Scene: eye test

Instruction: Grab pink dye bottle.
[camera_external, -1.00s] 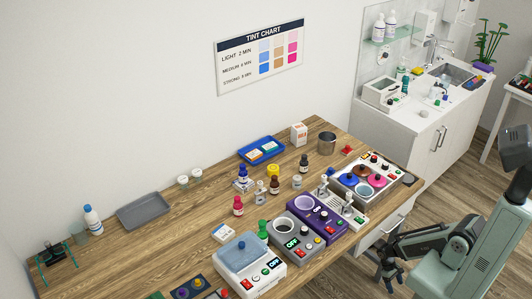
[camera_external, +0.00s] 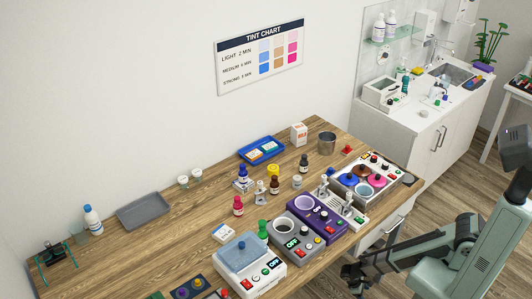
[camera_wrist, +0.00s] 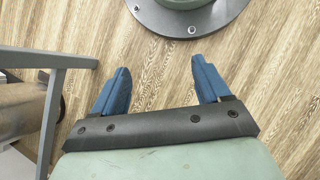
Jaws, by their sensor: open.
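The pink dye bottle (camera_external: 238,206) stands upright on the wooden table (camera_external: 190,215), left of the row of devices. It has a reddish-pink body and cap. My gripper (camera_external: 354,280) is low beside the table's front edge, to the right of and well apart from the bottle. In the wrist view my gripper (camera_wrist: 160,68) shows two blue fingers spread apart with nothing between them. That view looks down at the wood floor and a round grey base plate (camera_wrist: 190,15); the bottle is not in it.
A blue bottle (camera_external: 242,174), a brown bottle (camera_external: 275,186), a dark bottle (camera_external: 304,163) and a green-topped item (camera_external: 263,228) stand near the pink one. A white heater (camera_external: 249,266), grey warmer (camera_external: 296,236) and purple warmer (camera_external: 318,216) line the front edge. Bare table lies left.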

